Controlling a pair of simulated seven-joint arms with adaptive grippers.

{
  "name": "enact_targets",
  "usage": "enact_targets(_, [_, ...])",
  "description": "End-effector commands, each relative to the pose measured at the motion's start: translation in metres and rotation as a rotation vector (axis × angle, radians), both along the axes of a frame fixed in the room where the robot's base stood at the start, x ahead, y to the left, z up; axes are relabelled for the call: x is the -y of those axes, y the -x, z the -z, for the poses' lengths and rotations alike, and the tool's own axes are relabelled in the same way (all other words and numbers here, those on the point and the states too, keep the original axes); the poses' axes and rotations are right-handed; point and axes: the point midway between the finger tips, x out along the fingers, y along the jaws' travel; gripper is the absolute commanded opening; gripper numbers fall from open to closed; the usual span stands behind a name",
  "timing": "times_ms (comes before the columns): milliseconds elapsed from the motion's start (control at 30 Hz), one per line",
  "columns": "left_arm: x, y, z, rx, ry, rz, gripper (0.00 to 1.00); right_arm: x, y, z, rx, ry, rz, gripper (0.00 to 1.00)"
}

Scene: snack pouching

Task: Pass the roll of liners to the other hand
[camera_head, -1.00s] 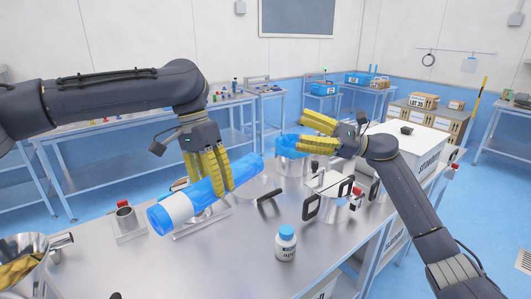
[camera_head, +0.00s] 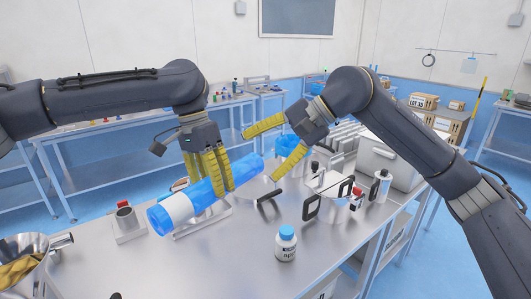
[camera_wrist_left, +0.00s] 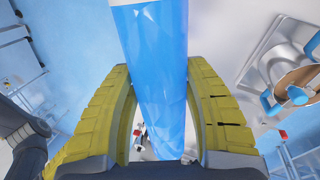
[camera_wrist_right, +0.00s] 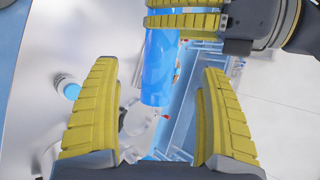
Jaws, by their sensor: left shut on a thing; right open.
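The roll of liners (camera_head: 196,202) is a blue cylinder with a white label band near its lower left end. My left gripper (camera_head: 226,190) is shut on the roll around its middle and holds it tilted above the table. In the left wrist view the roll (camera_wrist_left: 152,60) runs between the yellow fingers. My right gripper (camera_head: 260,152) is open and empty, its fingers spread near the roll's upper right end and not touching it. In the right wrist view the roll's free end (camera_wrist_right: 158,80) lies ahead, between the open fingers, with the left gripper's fingers beyond.
A large steel bowl (camera_head: 20,262) stands front left.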

Motion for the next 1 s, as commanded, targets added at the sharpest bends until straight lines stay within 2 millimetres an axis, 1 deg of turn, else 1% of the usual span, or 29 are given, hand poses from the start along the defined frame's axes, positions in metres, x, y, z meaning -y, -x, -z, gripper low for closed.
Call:
enact_targets(167, [0.0, 0.0, -0.001, 0.001, 0.001, -0.001, 0.02, -0.015, -0.001, 0.014, 0.0, 0.003, -0.004, 0.78])
enact_targets(600, [0.0, 0.0, -0.001, 0.001, 0.001, -0.001, 0.02, -0.065, -0.009, 0.056, -0.001, 0.001, -0.003, 0.78])
enact_targets(800, [0.0, 0.0, -0.001, 0.001, 0.001, -0.001, 0.02, -0.079, -0.013, 0.069, -0.001, 0.0, -0.001, 0.78])
enact_targets(1000, [0.0, 0.0, -0.001, 0.001, 0.001, -0.001, 0.02, -0.086, -0.014, 0.075, 0.0, 0.001, 0.0, 0.78])
